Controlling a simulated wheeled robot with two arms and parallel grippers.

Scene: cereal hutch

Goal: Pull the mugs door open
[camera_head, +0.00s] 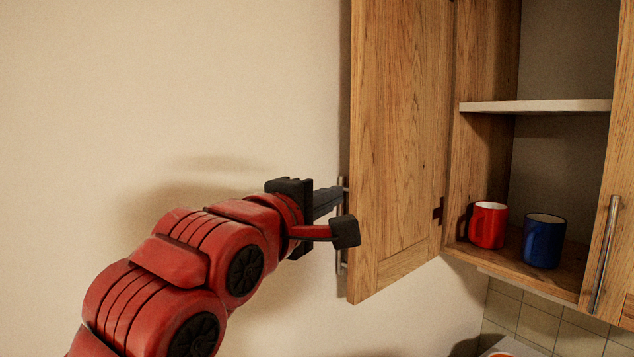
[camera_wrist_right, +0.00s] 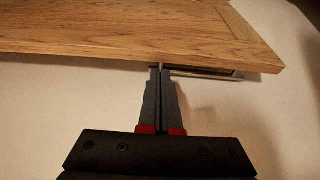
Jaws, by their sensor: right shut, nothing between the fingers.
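The wooden mugs door (camera_head: 400,150) stands swung wide open to the left of the cabinet. Its metal bar handle (camera_head: 343,262) is on the outer face near the door's free edge, seen edge-on and partly hidden. My right gripper (camera_head: 335,193) is beside the handle on that outer face. In the right wrist view its two fingers (camera_wrist_right: 160,72) are shut together with nothing between them, tips close to the handle (camera_wrist_right: 215,75) and door edge (camera_wrist_right: 100,30). I cannot tell whether they touch. A red mug (camera_head: 488,226) and a blue mug (camera_head: 543,242) stand inside. My left gripper is not in view.
A white shelf (camera_head: 535,106) crosses the cabinet above the mugs. Another door with a vertical handle (camera_head: 605,255) is at the right edge. Bare wall (camera_head: 170,80) lies left of the open door. An orange-rimmed item (camera_head: 500,354) is partly seen below.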

